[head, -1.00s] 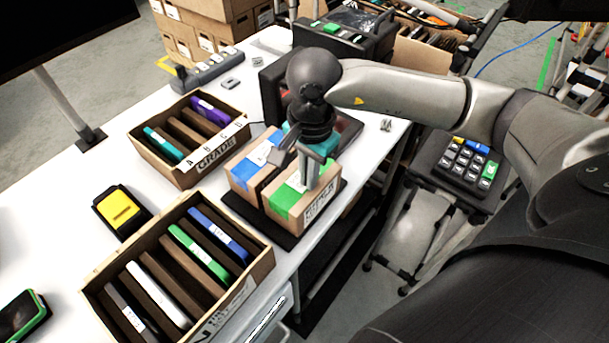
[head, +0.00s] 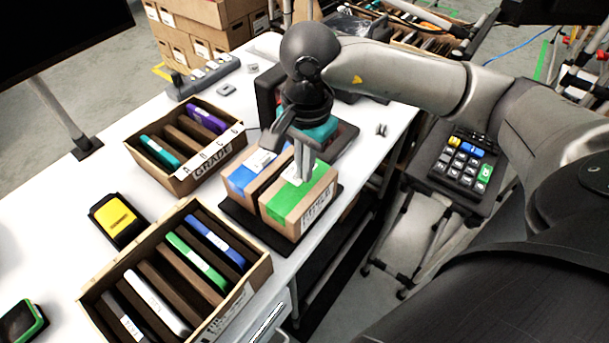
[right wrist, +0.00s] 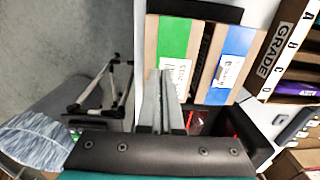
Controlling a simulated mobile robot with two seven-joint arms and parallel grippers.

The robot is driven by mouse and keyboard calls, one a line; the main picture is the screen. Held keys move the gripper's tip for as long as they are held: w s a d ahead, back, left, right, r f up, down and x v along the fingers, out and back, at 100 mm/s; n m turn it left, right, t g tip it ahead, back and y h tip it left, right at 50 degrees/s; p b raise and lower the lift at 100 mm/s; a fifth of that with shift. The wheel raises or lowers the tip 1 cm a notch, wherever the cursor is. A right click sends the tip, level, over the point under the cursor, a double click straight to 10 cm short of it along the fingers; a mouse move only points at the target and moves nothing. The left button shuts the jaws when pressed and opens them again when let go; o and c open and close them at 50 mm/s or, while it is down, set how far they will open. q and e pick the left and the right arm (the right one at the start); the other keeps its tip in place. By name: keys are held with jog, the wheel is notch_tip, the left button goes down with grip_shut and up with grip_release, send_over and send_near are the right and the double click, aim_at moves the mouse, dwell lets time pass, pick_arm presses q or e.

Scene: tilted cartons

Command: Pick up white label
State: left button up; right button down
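Two small cartons stand side by side on a black tray (head: 243,222), one with green tape (head: 285,203) and one with blue tape (head: 241,178). A white label (right wrist: 182,70) lies on the green tape in the right wrist view, partly covered by my fingers. Another white label (right wrist: 228,68) is on the blue-taped carton. My right gripper (head: 304,180) points down at the top of the green-taped carton, its tips right beside that label. Its fingers (right wrist: 163,76) look close together; whether they grip the label's edge cannot be made out. My left gripper is out of view.
An open box marked GRADE (head: 212,172) stands behind the cartons at left. A larger divided box (head: 252,287) stands in front. A yellow-topped device (head: 117,217) sits on the white table. A keypad (head: 463,160) stands off the table at right.

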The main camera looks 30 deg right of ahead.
notch_tip(320, 180, up, 22)
jog(key=p, duration=0.7)
jog(key=shift+f, duration=0.15)
